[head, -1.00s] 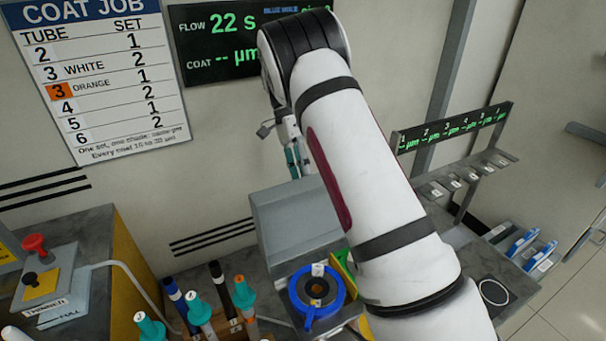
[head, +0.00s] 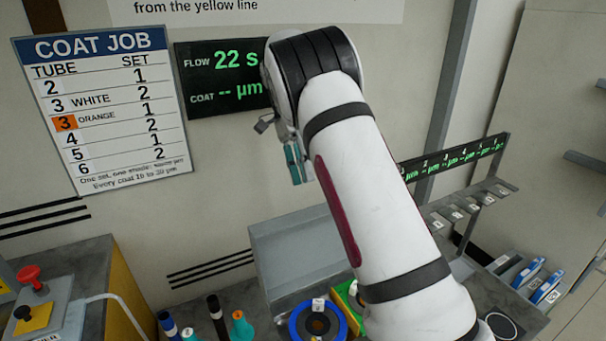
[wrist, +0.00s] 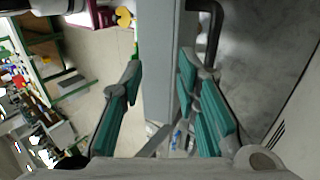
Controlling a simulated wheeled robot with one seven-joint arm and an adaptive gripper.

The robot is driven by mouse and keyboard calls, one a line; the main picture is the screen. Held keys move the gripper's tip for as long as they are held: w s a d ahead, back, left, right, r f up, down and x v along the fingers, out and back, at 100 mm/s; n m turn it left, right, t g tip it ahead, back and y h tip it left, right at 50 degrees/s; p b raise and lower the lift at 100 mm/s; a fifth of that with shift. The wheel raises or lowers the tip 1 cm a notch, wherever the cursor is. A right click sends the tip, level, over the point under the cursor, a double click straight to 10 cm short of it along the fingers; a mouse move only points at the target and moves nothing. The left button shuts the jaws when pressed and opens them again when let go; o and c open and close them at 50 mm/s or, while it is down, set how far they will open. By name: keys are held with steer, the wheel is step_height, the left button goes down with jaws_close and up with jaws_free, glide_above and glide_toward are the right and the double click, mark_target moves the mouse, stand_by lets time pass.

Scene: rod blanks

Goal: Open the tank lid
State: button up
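A grey box-like tank (head: 285,245) stands against the wall in the head view, partly hidden behind my arm. I cannot tell from this view whether its lid is raised. My gripper (head: 297,164) hangs above and behind the tank, near the wall, with teal fingers pointing down. In the wrist view my gripper (wrist: 160,108) has its two teal fingers spread apart. A long grey slab (wrist: 162,65) runs between and beyond them, and a dark bent bar (wrist: 212,22) shows beside the right finger. I see no clear grip on either.
A blue ring-shaped fixture (head: 297,325) sits in front of the tank, with a green-yellow part (head: 348,298) beside it. Several capped tubes or markers (head: 216,315) stand to the left. A small display rack (head: 465,175) stands to the right.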

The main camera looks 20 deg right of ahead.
steer(key=c, duration=0.4)
steer(key=shift+w+f+n, duration=0.15)
steer(key=shift+w+n, duration=0.1)
steer(key=shift+n, duration=0.45)
jaws_close()
steer(key=w+f+n+t+p, duration=0.35)
steer(key=w+n+t, duration=0.35)
steer(key=n, duration=0.9)
step_height(320, 180, down, 9)
steer(key=g, duration=0.1)
steer(key=shift+n, duration=0.3)
steer(key=shift+s+a+r+p, duration=0.1)
steer(key=shift+s+r+p, duration=0.2)
steer(key=shift+s, duration=0.3)
steer(key=shift+s+a+r+p, duration=0.1)
steer(key=shift+s+r+p, duration=0.15)
steer(key=shift+s, duration=0.35)
steer(key=shift+s+a+r+p, duration=0.1)
steer(key=shift+s+r+p, duration=0.1)
steer(key=shift+s+r, duration=0.3)
steer(key=shift+s+f, duration=0.1)
steer(key=shift+f, duration=0.05)
